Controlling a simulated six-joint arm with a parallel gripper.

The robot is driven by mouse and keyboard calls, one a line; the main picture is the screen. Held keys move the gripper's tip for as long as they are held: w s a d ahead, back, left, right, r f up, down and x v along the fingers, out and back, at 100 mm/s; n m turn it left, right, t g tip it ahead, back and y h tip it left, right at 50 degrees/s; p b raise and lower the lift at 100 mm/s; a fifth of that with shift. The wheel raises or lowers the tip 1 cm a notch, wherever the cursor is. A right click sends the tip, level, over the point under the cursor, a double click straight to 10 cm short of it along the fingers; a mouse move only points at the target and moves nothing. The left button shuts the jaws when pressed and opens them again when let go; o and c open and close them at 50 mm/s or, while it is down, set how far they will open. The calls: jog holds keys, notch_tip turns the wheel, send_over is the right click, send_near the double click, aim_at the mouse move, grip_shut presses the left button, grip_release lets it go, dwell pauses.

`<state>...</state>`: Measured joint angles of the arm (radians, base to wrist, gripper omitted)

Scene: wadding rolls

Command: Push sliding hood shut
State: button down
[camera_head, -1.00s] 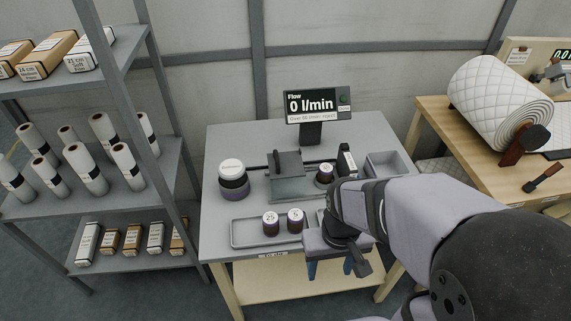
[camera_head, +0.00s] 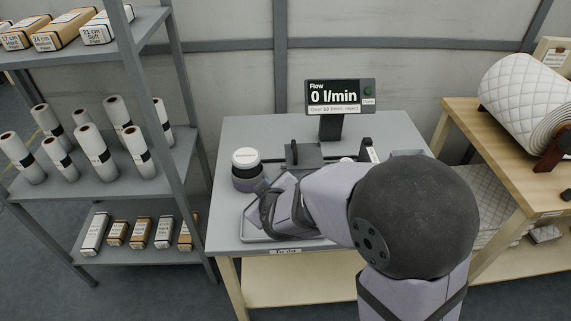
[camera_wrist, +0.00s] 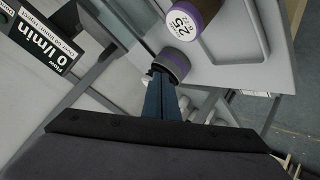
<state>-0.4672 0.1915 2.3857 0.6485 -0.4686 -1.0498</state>
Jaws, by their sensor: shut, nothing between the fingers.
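The grey sliding hood (camera_head: 306,153) with its dark upright handle (camera_head: 294,153) stands at the middle of the grey table, in front of the flow display. My arm covers its front part in the head view, so I cannot tell how far it stands open. My gripper (camera_wrist: 158,80) is shut and empty, its blue fingers together in the wrist view. In the head view it is largely hidden behind my wrist, left of the hood. Its tips point close to a purple-banded jar (camera_wrist: 173,66); I cannot tell whether they touch.
A white-lidded jar (camera_head: 246,166) stands left of the hood. The front tray (camera_head: 249,226) is mostly under my arm. A jar marked 25 (camera_wrist: 188,18) is close to my gripper. The flow display (camera_head: 340,97) reads 0 l/min. A shelf of rolls (camera_head: 90,165) stands left.

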jog(key=w+d+r+n+t+h+b, duration=0.1)
jog(key=w+d+n+t+h+b, duration=0.2)
jog(key=w, duration=0.7)
jog(key=d+n+t+h, duration=0.1)
jog(key=d+t+h, duration=0.1)
jog(key=shift+w+d+t+h, duration=0.15)
jog(key=shift+w+t+h, duration=0.15)
jog(key=shift+t+h, duration=0.1)
dwell(0.5)
jog(key=shift+r, duration=0.1)
jog(key=d, duration=1.4)
jog(key=shift+b, duration=0.45)
jog(key=shift+d, duration=0.15)
